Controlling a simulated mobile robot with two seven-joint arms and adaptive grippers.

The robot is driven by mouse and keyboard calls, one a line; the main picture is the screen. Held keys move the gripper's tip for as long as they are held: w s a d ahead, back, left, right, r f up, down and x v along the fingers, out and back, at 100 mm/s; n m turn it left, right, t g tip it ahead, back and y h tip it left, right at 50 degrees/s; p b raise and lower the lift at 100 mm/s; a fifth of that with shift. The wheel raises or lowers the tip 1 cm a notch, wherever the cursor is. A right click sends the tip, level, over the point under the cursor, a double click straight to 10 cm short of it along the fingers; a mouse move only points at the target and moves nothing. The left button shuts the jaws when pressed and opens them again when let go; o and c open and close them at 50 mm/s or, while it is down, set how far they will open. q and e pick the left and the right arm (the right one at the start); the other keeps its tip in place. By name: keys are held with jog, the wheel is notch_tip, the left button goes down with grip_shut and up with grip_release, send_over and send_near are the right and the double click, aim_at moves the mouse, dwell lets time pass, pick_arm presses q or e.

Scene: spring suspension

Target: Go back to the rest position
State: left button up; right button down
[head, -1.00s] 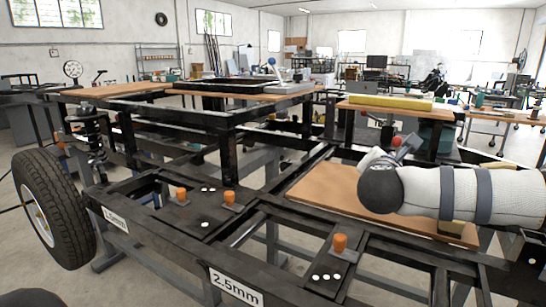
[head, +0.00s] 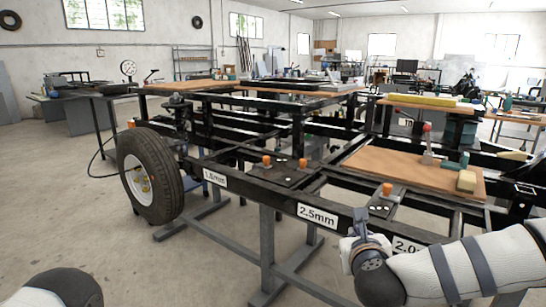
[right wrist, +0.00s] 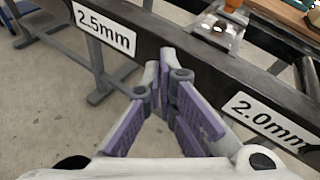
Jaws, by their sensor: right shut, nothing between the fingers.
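My right arm comes in from the right in the head view, in a white padded sleeve. Its gripper (head: 362,238) hangs just in front of the black frame's front rail (head: 262,199), between the 2.5mm label (head: 317,214) and the partly covered 2.0mm label (head: 408,247). In the right wrist view the gripper's purple-padded fingers (right wrist: 166,62) meet at their tips, shut with nothing between them.
A wheel with a black tyre (head: 150,177) stands at the frame's left. Orange-capped plates (head: 386,189) sit along the front rail. A wooden board (head: 400,166) on the frame bears a red-knobbed lever (head: 427,140) and small blocks. Open floor (head: 130,265) lies in front and left.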

jog(key=s+a+f+n+g+y+p, duration=0.1)
jog(key=s+a+f+n+g+y, duration=0.25)
jog(key=s+f+n, duration=0.75)
jog(key=s+a+f+n+g+y, duration=0.2)
jog(key=s+a+f+n+g, duration=0.2)
jog(key=s+f+n, duration=0.7)
pick_arm(q)
jog(key=shift+t, duration=0.7)
jog(key=w+r+p, duration=0.1)
jog(key=w+r, duration=0.2)
jog(key=shift+r, duration=0.1)
pick_arm(e)
jog(key=s+d+n+g+h, duration=0.1)
jog(key=s+d+n+g, duration=0.2)
jog(key=s, duration=0.7)
jog(key=s+d+n+g+h, duration=0.1)
jog(key=s+d+n+g, duration=0.2)
jog(key=s, duration=0.8)
jog(key=s+d+f+n+g+h, duration=0.1)
jog(key=s+d+n+g, duration=0.2)
jog(key=s+d+n, duration=0.3)
jog(key=s+n, duration=0.1)
jog(key=s, duration=0.3)
jog(key=shift+s, duration=0.35)
